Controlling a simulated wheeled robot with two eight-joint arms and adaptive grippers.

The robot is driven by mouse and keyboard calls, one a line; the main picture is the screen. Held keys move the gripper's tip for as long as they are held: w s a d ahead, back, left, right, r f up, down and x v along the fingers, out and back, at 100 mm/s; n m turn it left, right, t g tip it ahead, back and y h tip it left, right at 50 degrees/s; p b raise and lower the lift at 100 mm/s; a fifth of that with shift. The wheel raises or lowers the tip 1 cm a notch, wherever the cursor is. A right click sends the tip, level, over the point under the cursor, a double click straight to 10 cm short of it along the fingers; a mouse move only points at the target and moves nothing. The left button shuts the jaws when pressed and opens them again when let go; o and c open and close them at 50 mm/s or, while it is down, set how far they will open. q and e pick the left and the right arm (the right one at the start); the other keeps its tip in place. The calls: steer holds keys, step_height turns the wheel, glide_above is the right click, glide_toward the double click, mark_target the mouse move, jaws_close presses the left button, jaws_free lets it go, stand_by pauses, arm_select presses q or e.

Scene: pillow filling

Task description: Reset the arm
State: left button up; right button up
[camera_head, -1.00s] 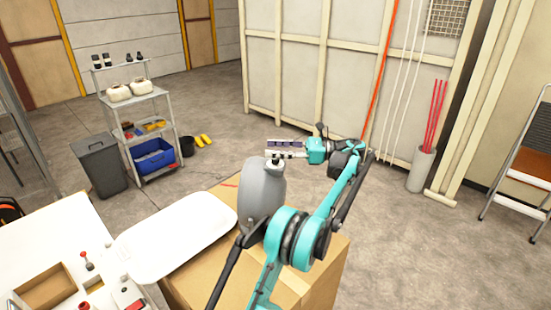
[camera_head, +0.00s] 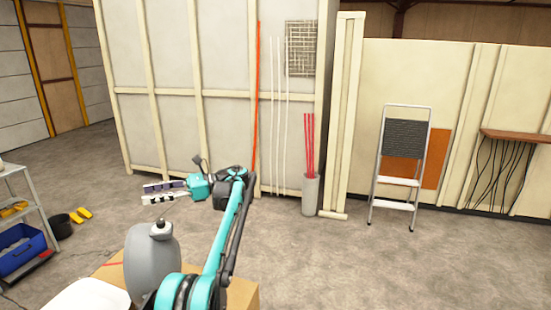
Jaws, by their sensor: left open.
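My left gripper (camera_head: 163,191) is at the end of a teal and black arm that rises from the bottom of the head view. Its fingers point left and are open, with nothing between them. It appears just above a grey rounded container (camera_head: 152,262) with a small cap. I cannot tell the exact gap between them. A white pillow-like object or tray (camera_head: 88,296) shows partly at the bottom edge. My right gripper is not in view.
A cardboard box (camera_head: 243,294) is partly seen below the arm. A shelf with a blue bin (camera_head: 20,250) and a black bucket (camera_head: 61,226) are at left. A stepladder (camera_head: 401,165) and a pot with red rods (camera_head: 310,194) stand farther back. The floor at right is clear.

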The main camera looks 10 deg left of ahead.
arm_select(q)
steer(key=shift+s, duration=0.1)
steer(key=t, duration=0.2)
steer(key=shift+s+d+t, duration=0.2)
steer(key=shift+s+t, duration=0.1)
steer(key=shift+s, duration=0.1)
steer(key=s+d+f+n+t+h, duration=0.65)
steer(key=s+d+f, duration=0.55)
steer(key=d, duration=0.3)
steer(key=s+d+f+n+t+h, duration=0.5)
steer(key=s+d+f+t+h, duration=0.3)
steer(key=s+d+f, duration=0.65)
step_height(320, 180, down, 14)
steer(key=w+d+b, duration=0.1)
steer(key=w+b, duration=0.2)
steer(key=b, duration=1.3)
steer(key=shift+d+f, duration=0.2)
steer(key=shift+h, duration=0.25)
